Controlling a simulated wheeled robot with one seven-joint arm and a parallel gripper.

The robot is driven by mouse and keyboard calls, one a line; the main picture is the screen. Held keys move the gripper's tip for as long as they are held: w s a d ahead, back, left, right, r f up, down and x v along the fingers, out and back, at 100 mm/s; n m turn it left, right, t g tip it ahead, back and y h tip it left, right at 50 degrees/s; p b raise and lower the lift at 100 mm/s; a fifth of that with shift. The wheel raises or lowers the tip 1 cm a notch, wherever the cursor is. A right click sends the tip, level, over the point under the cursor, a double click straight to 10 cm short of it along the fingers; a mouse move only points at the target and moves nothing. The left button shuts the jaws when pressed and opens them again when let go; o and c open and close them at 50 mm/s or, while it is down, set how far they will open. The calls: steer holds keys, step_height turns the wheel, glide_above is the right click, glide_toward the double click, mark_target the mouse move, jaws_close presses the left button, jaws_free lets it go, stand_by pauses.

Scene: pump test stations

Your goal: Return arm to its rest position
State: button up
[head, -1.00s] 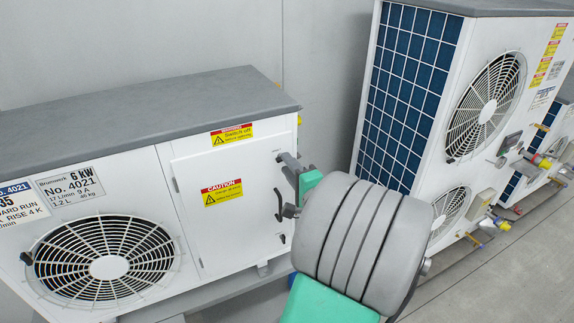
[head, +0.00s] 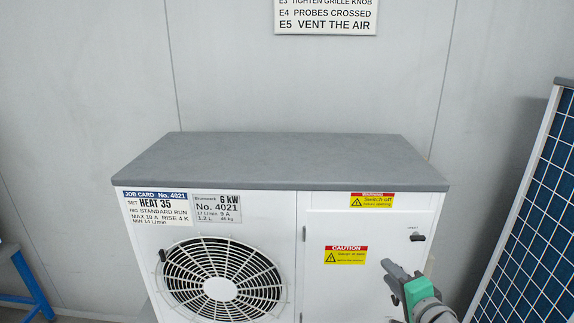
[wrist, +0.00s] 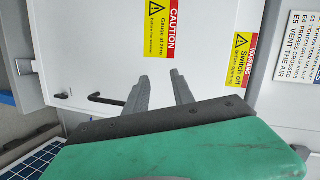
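My gripper (head: 388,274) is in front of the right side of the white pump unit (head: 245,232), near its door panel (head: 345,285). In the wrist view my gripper (wrist: 160,77) shows two grey fingers apart with nothing between them. The door appears shut. A dark handle (head: 417,238) is at the door's upper right, and in the wrist view a dark handle (wrist: 106,99) is left of the fingers. I cannot tell the exact gap between fingertips and door. Most of my arm is out of view.
A blue metal frame (head: 30,285) is at the left edge. A sign with E-codes (head: 326,18) hangs on the grey wall (head: 220,75) behind. The unit's top (head: 280,160) is bare.

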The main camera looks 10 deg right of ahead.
steer(key=w+a+f+n+g+y, duration=0.1)
steer(key=a+f+n+g+y, duration=0.1)
steer(key=a+f+n+g, duration=0.4)
steer(key=a+f+n+g+y, duration=0.1)
steer(key=a+n, duration=0.3)
steer(key=a, duration=0.5)
steer(key=s+a+r+n+g+h, duration=0.2)
steer(key=s+a+n+g, duration=0.2)
steer(key=s+a+n, duration=0.2)
steer(key=shift+s+a+g, duration=0.3)
steer(key=shift+s, duration=0.8)
steer(key=shift+f, duration=0.1)
